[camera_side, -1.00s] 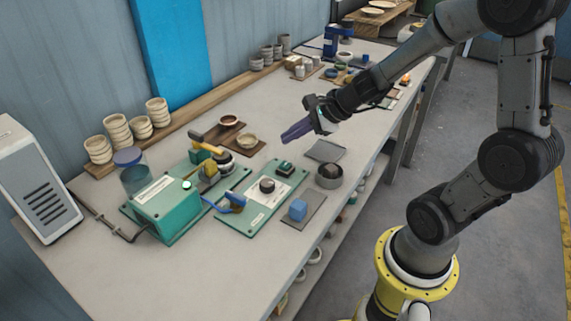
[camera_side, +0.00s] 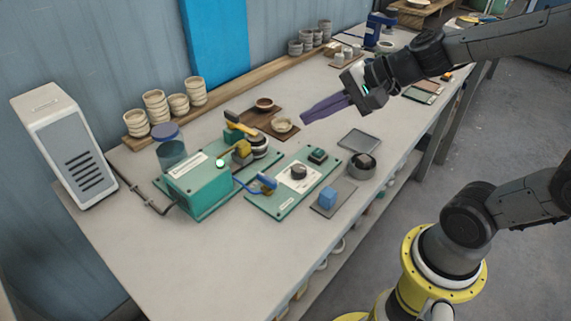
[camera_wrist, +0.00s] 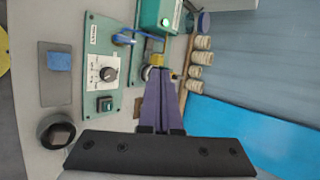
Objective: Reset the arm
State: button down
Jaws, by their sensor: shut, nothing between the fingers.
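My gripper (camera_side: 303,119) has purple fingers, pressed together with nothing between them. It is above the workbench (camera_side: 190,275), near a small bowl (camera_side: 282,125) in the side view. In the wrist view the shut fingers (camera_wrist: 160,75) point toward the green dryer equipment. The green box (camera_side: 200,187) has a lit button and stands on a green base plate. A green panel (camera_side: 270,203) carries a dark knob (camera_side: 298,171) and a dark green switch (camera_side: 318,155).
A blue block (camera_side: 328,196) lies on a grey mat; a dark round cup (camera_side: 361,167) stands nearby. Stacked bowls (camera_side: 156,107) line the back shelf. A jar (camera_side: 171,150) and a white vented unit (camera_side: 66,142) are at left. The bench front is clear.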

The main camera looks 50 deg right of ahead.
jog(key=s+a+r+n+g, duration=0.1)
jog(key=s+a+r+n, duration=0.15)
jog(key=s+n, duration=0.35)
jog(key=s+d+f+n+g+h, duration=0.2)
jog(key=s+d+n, duration=0.4)
jog(key=s+n, duration=0.3)
jog(key=shift+d+f+g+h, duration=0.2)
jog(key=shift+f+g+h, duration=0.1)
jog(key=shift+f+h, duration=0.75)
jog(key=shift+r, duration=0.2)
dwell(5.2)
